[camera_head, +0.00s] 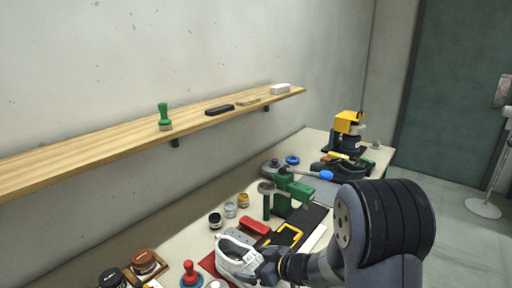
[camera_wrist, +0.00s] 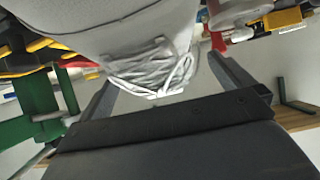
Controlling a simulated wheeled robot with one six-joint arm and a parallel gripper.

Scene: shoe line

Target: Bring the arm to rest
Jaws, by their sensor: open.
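My gripper (camera_wrist: 165,98) is open. In the wrist view its two fingers stand apart, with a white shoe (camera_wrist: 150,72) with laces just beyond and partly between them. I cannot tell whether either finger touches the shoe. In the head view my arm reaches in from the lower right, and my gripper (camera_head: 266,267) is at the right side of the white shoe (camera_head: 236,257). My gripper hides part of the shoe.
A green vise-like tool (camera_head: 287,193) stands behind the shoe, with small jars (camera_head: 215,220) to its left. A red-handled stamp (camera_head: 190,274) is left of the shoe. A wooden shelf (camera_head: 120,136) runs along the wall above. A yellow-topped machine (camera_head: 348,125) and a dark shoe are farther back.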

